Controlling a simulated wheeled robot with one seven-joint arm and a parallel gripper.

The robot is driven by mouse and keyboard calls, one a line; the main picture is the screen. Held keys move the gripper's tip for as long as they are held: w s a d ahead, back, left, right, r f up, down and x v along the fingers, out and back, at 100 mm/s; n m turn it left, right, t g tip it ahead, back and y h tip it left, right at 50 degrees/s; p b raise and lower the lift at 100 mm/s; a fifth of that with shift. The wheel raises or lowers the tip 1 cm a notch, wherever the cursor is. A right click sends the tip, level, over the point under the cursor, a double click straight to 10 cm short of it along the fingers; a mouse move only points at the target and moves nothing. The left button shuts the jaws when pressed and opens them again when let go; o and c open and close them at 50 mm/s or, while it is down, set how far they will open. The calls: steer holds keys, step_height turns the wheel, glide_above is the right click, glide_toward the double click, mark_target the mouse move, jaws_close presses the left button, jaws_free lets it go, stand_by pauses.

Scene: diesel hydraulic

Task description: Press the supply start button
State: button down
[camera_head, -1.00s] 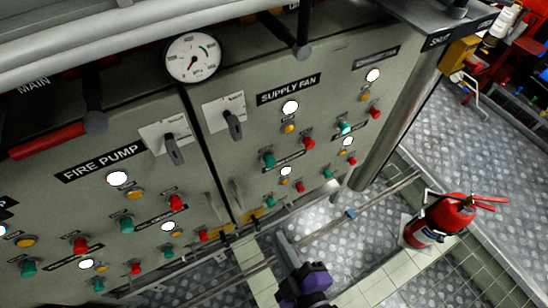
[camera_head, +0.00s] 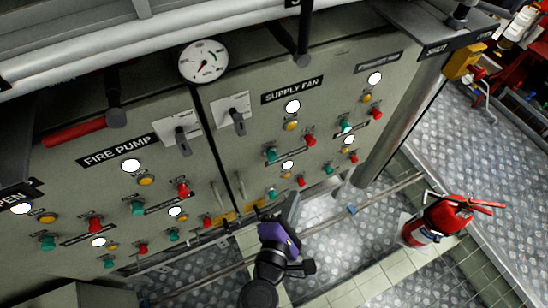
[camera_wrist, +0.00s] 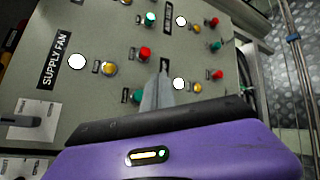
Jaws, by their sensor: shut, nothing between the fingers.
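The SUPPLY FAN label (camera_head: 292,90) is on the grey panel, with a white lamp and a yellow lamp below it. Under these sit a green button (camera_head: 271,154) at left and a red button (camera_head: 310,140) at right. A second, lower group has a green button (camera_head: 271,193) and a red one (camera_head: 301,181). My gripper (camera_head: 292,203) is shut and empty, in front of the panel's lower part. In the wrist view its fingertips (camera_wrist: 162,72) appear beside the upper green button (camera_wrist: 135,96) and hide part of the panel. I cannot see contact.
The FIRE PUMP section (camera_head: 117,150) with similar buttons is to the left. A selector switch (camera_head: 238,122) and a round gauge (camera_head: 204,62) are nearby. A red extinguisher (camera_head: 440,218) stands on the floor at right. A metal pillar (camera_head: 400,130) borders the panel.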

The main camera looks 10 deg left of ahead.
mark_target(272, 156)
steer(key=shift+w, duration=0.15)
steer(key=w+a+b, duration=0.3)
steer(key=w+a, duration=0.2)
steer(key=w, duration=0.2)
stand_by(0.4)
steer(key=shift+w, duration=0.15)
stand_by(1.9)
steer(key=shift+w+a, duration=0.2)
steer(key=shift+w, duration=0.05)
steer(key=shift+w+a, duration=0.3)
steer(key=shift+w, duration=0.1)
stand_by(1.0)
steer(key=shift+s, duration=0.1)
steer(key=shift+s+d, duration=0.5)
steer(key=shift+s, duration=0.2)
